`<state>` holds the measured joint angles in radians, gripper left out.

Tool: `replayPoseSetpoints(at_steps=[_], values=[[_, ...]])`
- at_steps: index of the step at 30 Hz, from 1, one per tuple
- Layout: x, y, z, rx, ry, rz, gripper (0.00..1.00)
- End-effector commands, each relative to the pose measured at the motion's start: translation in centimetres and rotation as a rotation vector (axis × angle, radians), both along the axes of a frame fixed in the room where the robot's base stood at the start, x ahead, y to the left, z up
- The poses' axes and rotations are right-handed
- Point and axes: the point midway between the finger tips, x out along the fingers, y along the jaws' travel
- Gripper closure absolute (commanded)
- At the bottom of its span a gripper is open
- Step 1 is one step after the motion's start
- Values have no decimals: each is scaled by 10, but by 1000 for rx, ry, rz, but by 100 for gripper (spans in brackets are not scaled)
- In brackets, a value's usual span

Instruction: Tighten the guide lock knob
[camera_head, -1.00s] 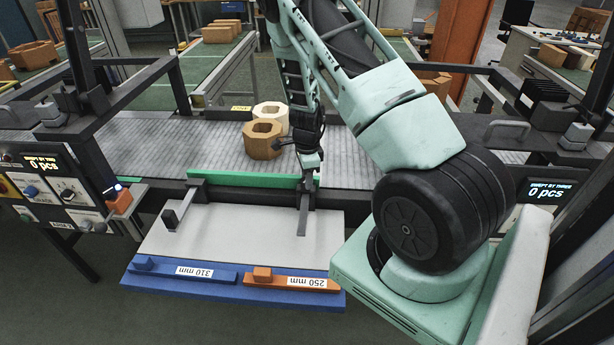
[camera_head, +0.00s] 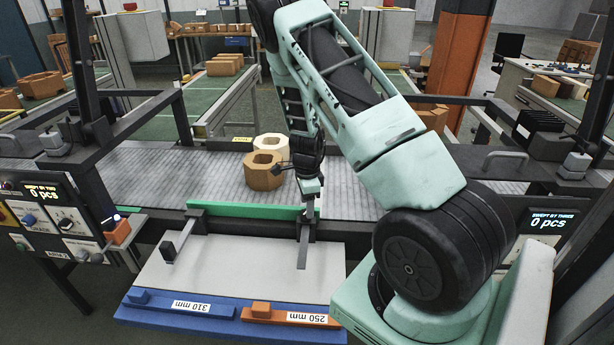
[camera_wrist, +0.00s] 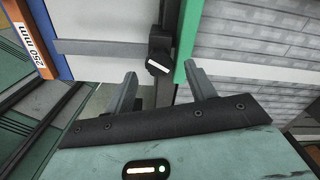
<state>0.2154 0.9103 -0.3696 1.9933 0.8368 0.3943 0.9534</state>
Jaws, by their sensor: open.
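A dark knob with a white mark (camera_wrist: 157,66) sits on the rail beside the green strip in the wrist view. My gripper (camera_wrist: 161,72) is open, with one finger on each side of the knob and no visible grip on it. In the head view my gripper (camera_head: 308,212) points down at the right end of the green strip (camera_head: 250,210), above a grey guide bar (camera_head: 303,252). The knob is hard to make out there behind the fingers.
Two hexagonal blocks, one brown (camera_head: 262,172) and one cream (camera_head: 271,143), stand on the grey conveyor (camera_head: 165,172) behind. Blue (camera_head: 180,305) and orange (camera_head: 288,316) bars labelled 310 mm and 250 mm lie at the plate's front. A control panel (camera_head: 50,215) stands at left.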

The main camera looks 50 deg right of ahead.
Motion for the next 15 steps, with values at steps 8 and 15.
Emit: replayPoseSetpoints(at_steps=[8,15], values=[[1,1,64,-2,-6,2,45],[1,1,117,-1,-4,2,45]])
